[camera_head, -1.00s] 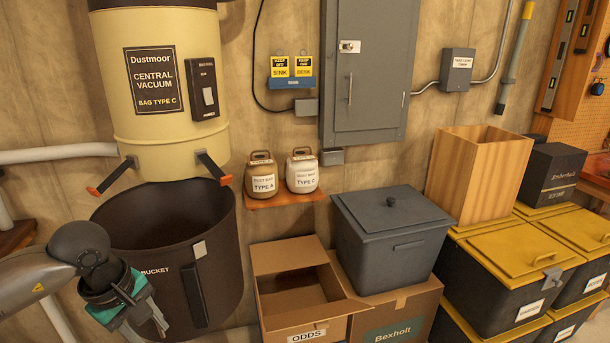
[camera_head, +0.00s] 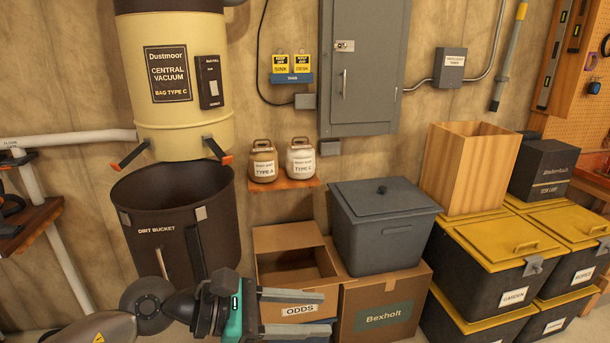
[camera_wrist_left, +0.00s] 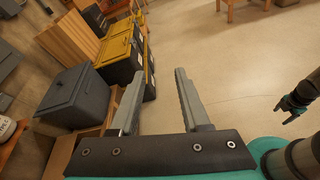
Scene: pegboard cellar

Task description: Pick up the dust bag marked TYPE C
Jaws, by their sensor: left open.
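The white dust bag marked TYPE C (camera_head: 301,160) stands upright on a small wooden shelf (camera_head: 284,185) on the wall. A brown dust bag marked TYPE A (camera_head: 263,162) stands just left of it. My left gripper (camera_head: 308,313) is open and empty, well below the shelf, in front of the cardboard boxes and pointing right. In the left wrist view, its two fingers (camera_wrist_left: 160,103) are apart with floor between them. A white bag shows partly at that view's left edge (camera_wrist_left: 6,128).
An open ODDS box (camera_head: 292,240) stands below the shelf. A lidded grey bin (camera_head: 383,235) sits on the Bexholt box (camera_head: 385,312). Yellow-lidded crates (camera_head: 510,245) stand right.

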